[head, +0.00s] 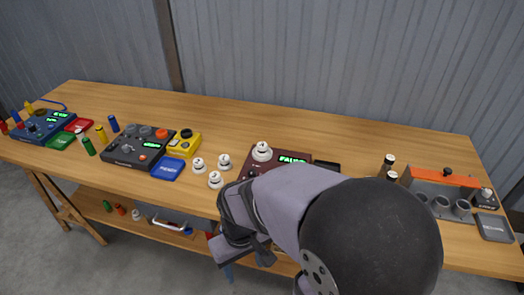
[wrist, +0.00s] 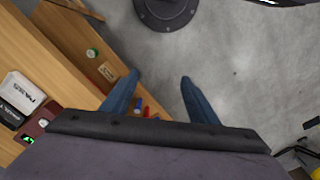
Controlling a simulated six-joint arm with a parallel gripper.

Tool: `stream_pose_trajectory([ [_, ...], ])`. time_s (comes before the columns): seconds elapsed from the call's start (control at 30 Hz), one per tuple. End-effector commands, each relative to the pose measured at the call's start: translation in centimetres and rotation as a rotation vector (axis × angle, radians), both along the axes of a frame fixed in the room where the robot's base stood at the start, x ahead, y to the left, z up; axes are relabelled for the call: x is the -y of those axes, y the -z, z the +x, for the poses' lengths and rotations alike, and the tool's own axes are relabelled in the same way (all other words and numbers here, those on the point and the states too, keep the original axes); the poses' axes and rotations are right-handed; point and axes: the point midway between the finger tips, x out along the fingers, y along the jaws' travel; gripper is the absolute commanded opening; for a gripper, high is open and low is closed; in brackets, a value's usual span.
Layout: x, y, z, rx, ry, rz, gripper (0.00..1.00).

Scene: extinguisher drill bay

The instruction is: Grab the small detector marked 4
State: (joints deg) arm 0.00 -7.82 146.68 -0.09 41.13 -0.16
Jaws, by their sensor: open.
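Several small white round detectors stand on the bench: one at the left (head: 198,165), one behind it to the right (head: 224,162) and one in front (head: 216,179). Another white detector (head: 262,151) sits on the maroon tester with a green display (head: 283,158). Their marks are too small to read, so I cannot tell which is number 4. My gripper (wrist: 160,85) is open in the wrist view, with two blue fingers apart over the grey floor and nothing between them. It is off the bench's front edge; in the head view my arm hides most of it and part of the maroon tester.
A dark console (head: 138,150), a yellow box (head: 185,142) and a blue tray (head: 168,169) stand left of the detectors. A grey rack with an orange bar (head: 445,178) stands at the right. A lower shelf (wrist: 80,45) holds small items. The bench's back strip is clear.

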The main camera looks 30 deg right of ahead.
Motion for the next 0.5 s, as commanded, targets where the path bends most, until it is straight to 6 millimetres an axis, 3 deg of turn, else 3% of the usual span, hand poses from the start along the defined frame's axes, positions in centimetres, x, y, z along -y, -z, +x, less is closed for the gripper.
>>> stream_pose_trajectory([
  [0.27,0.5,0.3,0.5,-0.001,-0.034,-0.018,0.54],
  [0.37,1.7,0.7,1.7,-0.004,-0.117,-0.063,0.54],
  [0.5,5.0,1.7,4.9,-0.019,-0.336,-0.186,0.54],
])
